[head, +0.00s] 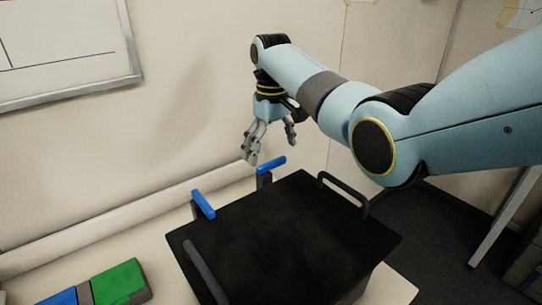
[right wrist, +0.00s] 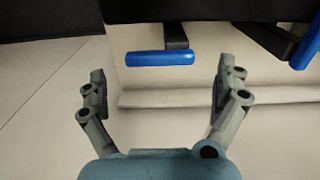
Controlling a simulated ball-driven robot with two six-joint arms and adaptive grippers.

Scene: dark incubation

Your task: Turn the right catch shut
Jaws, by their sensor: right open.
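A black box with a flat black lid (head: 290,235) stands on the pale table. Two blue catch handles are at its far edge. The right catch (head: 271,164) is a blue bar on a short black mount; the left catch (head: 203,204) is nearer the left corner. My right gripper (head: 270,148) is open and empty, just above and behind the right catch. In the right wrist view the right catch's bar (right wrist: 158,58) lies crosswise between the spread fingers (right wrist: 160,80), touching neither. Part of the left catch (right wrist: 308,45) shows at the right edge there.
Black grab handles (head: 345,190) and (head: 205,272) stand up from the lid's sides. A green block (head: 121,282) and a blue block (head: 62,298) lie on the table at lower left. The wall and a pale ledge (head: 90,235) run behind the box.

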